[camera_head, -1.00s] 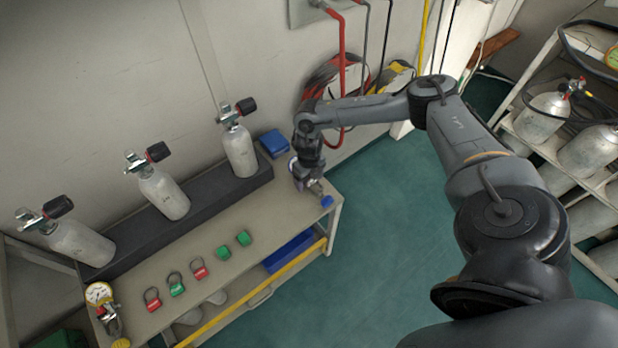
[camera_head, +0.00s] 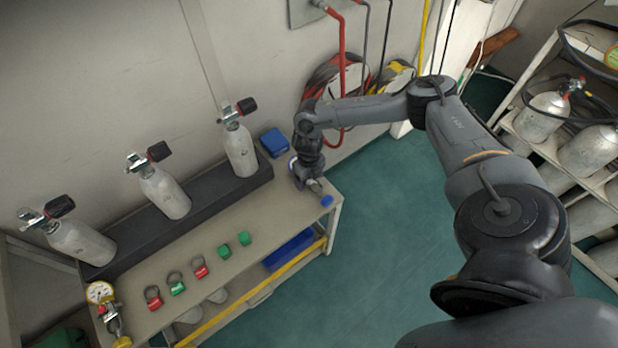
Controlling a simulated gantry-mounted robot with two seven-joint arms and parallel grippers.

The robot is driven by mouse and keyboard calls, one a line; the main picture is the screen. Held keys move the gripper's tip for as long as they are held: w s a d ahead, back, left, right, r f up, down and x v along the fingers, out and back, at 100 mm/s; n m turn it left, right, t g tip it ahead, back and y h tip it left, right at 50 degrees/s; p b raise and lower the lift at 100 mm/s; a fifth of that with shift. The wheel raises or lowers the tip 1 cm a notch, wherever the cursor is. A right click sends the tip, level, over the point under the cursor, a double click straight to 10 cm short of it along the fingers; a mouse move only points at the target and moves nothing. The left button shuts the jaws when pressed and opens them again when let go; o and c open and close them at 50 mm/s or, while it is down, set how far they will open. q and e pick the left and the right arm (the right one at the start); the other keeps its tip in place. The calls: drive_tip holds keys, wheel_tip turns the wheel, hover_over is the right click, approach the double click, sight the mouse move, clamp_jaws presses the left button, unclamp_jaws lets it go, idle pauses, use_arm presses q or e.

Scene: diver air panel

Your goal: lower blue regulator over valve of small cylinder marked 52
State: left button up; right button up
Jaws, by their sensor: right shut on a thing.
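Three small grey cylinders stand in a row along the dark rack (camera_head: 215,208) at the back of the bench: a left one (camera_head: 82,246), a middle one (camera_head: 166,196) and a right one (camera_head: 241,152). Each has a valve with a black knob on top. Their markings are too small to read, so I cannot tell which is 52. My right gripper (camera_head: 314,184) is low over the bench's right end, shut on the blue regulator, of which a blue end (camera_head: 327,201) shows. The gripper hides most of it. My left gripper is not in view.
A regulator with a yellow-rimmed gauge (camera_head: 100,292) lies at the bench's left end. Red tags (camera_head: 153,298) and green pieces (camera_head: 244,238) lie along the front. A blue box (camera_head: 274,142) sits right of the rack. Hoses (camera_head: 335,85) hang on the wall.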

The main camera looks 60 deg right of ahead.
drive_tip(key=shift+f, duration=0.4)
idle(0.3)
drive_tip(key=o, duration=1.7)
wheel_tip(320, 180, up, 10)
drive_tip(key=shift+r+p, duration=0.1)
drive_tip(key=shift+p, duration=1.15)
drive_tip(key=shift+r, duration=0.35)
